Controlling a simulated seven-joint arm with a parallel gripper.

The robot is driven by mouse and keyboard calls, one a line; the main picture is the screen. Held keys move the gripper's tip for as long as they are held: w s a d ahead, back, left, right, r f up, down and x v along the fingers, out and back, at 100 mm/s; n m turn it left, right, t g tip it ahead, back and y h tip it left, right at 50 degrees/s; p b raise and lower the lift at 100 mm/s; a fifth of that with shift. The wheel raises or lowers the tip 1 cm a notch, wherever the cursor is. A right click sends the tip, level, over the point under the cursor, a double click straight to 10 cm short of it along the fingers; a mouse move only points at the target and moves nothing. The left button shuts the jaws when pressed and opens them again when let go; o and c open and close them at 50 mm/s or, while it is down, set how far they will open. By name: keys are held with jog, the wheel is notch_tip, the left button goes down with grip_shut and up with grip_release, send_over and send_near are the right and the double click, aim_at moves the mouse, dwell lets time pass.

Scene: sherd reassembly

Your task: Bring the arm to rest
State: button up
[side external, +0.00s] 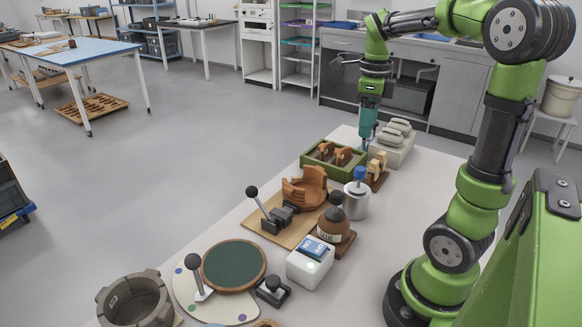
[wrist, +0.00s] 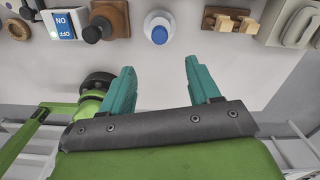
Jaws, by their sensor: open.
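My gripper (side external: 367,132) hangs down from the green arm above the far end of the pale bench, near the green sherd tray (side external: 334,160) and the box of grey rounded blocks (side external: 390,148). In the wrist view my gripper (wrist: 159,72) has its two teal fingers spread wide, with nothing between them. A partly rebuilt terracotta vessel (side external: 305,187) sits on a wooden board beside a black-knobbed lever clamp. The tray holds several brown sherds.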

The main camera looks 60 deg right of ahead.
jog(key=shift+r, duration=0.3)
jog(key=s+a+f+n+t+y, duration=0.1)
jog(key=a+n+t, duration=0.6)
jog(key=a+n, duration=1.6)
jog(key=n+y, duration=0.1)
jog(key=n, duration=0.5)
jog(key=shift+s+a, duration=0.2)
jog(key=shift+f, duration=0.1)
